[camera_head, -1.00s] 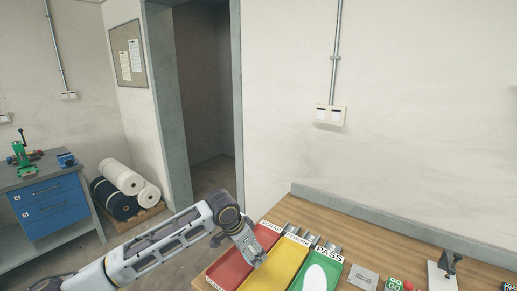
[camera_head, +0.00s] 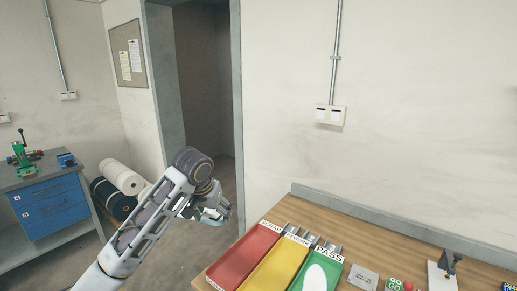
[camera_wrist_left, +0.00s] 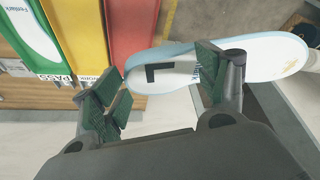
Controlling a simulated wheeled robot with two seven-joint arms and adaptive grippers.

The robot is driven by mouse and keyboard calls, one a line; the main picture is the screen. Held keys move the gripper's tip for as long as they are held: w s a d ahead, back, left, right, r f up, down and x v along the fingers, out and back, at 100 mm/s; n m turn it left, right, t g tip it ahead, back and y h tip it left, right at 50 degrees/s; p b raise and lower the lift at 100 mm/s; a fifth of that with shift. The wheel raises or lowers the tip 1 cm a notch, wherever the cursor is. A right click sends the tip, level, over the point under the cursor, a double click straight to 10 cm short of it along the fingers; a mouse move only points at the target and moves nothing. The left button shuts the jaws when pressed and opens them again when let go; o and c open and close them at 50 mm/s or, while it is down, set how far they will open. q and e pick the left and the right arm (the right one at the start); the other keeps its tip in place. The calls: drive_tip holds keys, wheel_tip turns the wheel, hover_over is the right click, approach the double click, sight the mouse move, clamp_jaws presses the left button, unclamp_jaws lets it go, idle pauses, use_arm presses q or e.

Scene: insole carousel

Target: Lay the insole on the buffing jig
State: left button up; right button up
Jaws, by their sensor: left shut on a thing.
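My left gripper (camera_head: 213,208) is raised in the air, left of the bench with the coloured trays. In the left wrist view, the left gripper (camera_wrist_left: 163,88) is shut on an insole (camera_wrist_left: 265,57). The insole is white with a pale blue edge and a black L, and its ends stick out past the fingers. In the head view the arm and gripper mostly hide it. I cannot identify a buffing jig in these frames. My right gripper is not in view.
The wooden bench (camera_head: 375,233) holds a red tray (camera_head: 243,257), a yellow tray (camera_head: 274,268) and a green PASS tray (camera_head: 301,276) with an insole inside. A clamp fixture (camera_head: 446,271) and buttons (camera_head: 394,284) stand at right. A blue-drawered bench (camera_head: 50,205) is at left.

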use_arm(q)
drive_tip(key=shift+s+a+f, duration=0.25)
drive_tip(key=shift+a+f, duration=0.2)
drive_tip(key=shift+s+a+f, duration=0.2)
drive_tip(key=shift+a+f, duration=0.25)
drive_tip(key=shift+s+a+f+n, duration=0.4)
drive_tip(key=shift+s+a+f, duration=0.1)
drive_tip(key=shift+a+f, duration=0.35)
clamp_jaws()
drive_tip(key=s+a+f, duration=0.2)
drive_tip(key=s+f, duration=0.3)
drive_tip(key=f, duration=0.4)
drive_tip(key=s+a+f+n, duration=0.1)
drive_tip(key=s+a+f, duration=0.1)
drive_tip(key=s+f, duration=0.4)
drive_tip(key=shift+s+f+y, duration=0.15)
drive_tip(key=shift+f+y, duration=0.15)
drive_tip(key=shift+f, duration=2)
